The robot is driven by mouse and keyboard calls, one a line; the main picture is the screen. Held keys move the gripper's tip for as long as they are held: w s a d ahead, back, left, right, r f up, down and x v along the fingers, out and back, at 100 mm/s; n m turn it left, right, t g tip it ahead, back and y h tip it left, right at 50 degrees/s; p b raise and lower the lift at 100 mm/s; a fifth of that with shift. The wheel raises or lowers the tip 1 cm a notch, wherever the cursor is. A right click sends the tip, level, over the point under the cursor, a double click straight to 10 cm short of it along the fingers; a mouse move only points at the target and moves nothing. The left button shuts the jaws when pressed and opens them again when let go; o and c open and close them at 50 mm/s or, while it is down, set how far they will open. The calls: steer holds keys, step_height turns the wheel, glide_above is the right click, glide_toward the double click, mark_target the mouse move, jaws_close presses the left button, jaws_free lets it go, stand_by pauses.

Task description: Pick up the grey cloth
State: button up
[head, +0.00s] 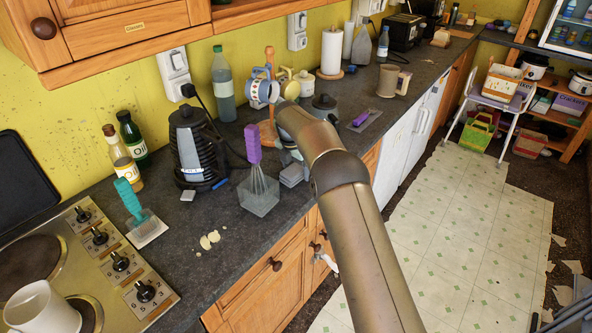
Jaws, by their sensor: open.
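A small grey, folded-looking thing (292,175) lies on the dark counter near its front edge, just left of my arm. It may be the grey cloth, but it is small and partly covered, so I cannot be sure. My arm reaches in from the lower right over the counter edge and covers part of that area. My gripper does not show; the far end of the arm hides it. I cannot tell how far it is from the grey thing.
A mug tree (268,134), a dark kettle (190,145) and a teal-handled brush (129,197) stand on the counter (235,232). Yellowish crumbs (208,241) lie near the front. The tiled floor (460,230) is mostly clear.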

steer(key=shift+f, duration=0.3)
steer(key=c, duration=1)
steer(key=shift+c, duration=0.2)
steer(key=shift+r, duration=0.15)
steer(key=shift+r, duration=0.55)
step_height(320, 180, up, 2)
steer(key=shift+b, duration=0.4)
steer(key=s+d+r+b, duration=0.2)
steer(key=s+r, duration=0.3)
steer(key=s, duration=0.1)
steer(key=s+d+r+b, duration=0.2)
steer(key=s+r+b, duration=0.1)
steer(key=s, duration=0.4)
steer(key=shift+s+r, duration=0.2)
steer(key=shift+r, duration=0.65)
